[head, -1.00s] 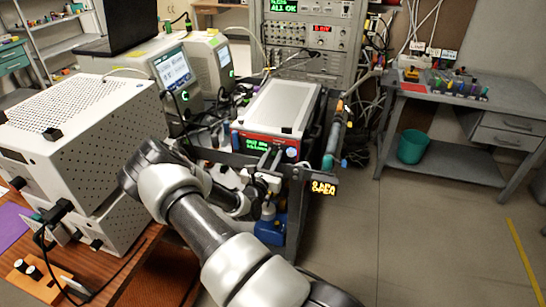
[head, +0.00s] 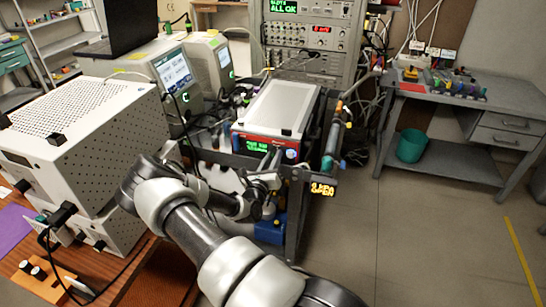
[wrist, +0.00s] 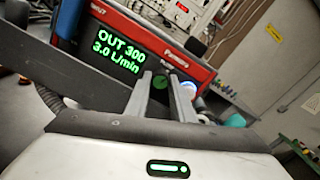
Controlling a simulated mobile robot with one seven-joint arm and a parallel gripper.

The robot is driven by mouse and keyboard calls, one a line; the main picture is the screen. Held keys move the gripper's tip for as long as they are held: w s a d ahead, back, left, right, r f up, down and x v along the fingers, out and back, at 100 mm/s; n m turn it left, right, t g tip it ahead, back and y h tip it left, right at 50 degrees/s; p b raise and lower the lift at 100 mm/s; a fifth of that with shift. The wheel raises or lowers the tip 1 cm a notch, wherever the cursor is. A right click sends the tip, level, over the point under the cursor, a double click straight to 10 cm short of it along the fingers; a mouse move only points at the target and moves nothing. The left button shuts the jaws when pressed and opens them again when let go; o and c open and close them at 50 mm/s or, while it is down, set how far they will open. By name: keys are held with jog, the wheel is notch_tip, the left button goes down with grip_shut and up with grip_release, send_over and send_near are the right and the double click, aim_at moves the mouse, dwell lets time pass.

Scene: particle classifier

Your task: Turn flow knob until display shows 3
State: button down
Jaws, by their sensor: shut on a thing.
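The instrument is a red-fronted box with a grey top (head: 275,105) in the head view. Its green display (head: 257,146) is too small to read there. In the wrist view the display (wrist: 118,54) reads "OUT 300" and "3.0 L/min". The flow knob (wrist: 160,82) is a dark round knob with green on it, right of the display. My gripper (wrist: 162,86) is shut on this knob, one finger on either side. The fingers partly hide the knob. In the head view my gripper (head: 273,158) is at the front panel, right of the display.
A blue and white round part (wrist: 190,88) sits just right of my fingers on the panel. The dark cart frame (head: 235,160) runs below the instrument. Open floor (head: 400,230) lies to the right.

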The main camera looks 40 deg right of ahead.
jog(key=shift+n, duration=0.4)
jog(key=c, duration=1.5)
grip_release()
jog(key=shift+c, duration=0.2)
jog(key=v, duration=1.7)
jog(key=shift+a, duration=0.25)
jog(key=shift+s, duration=0.15)
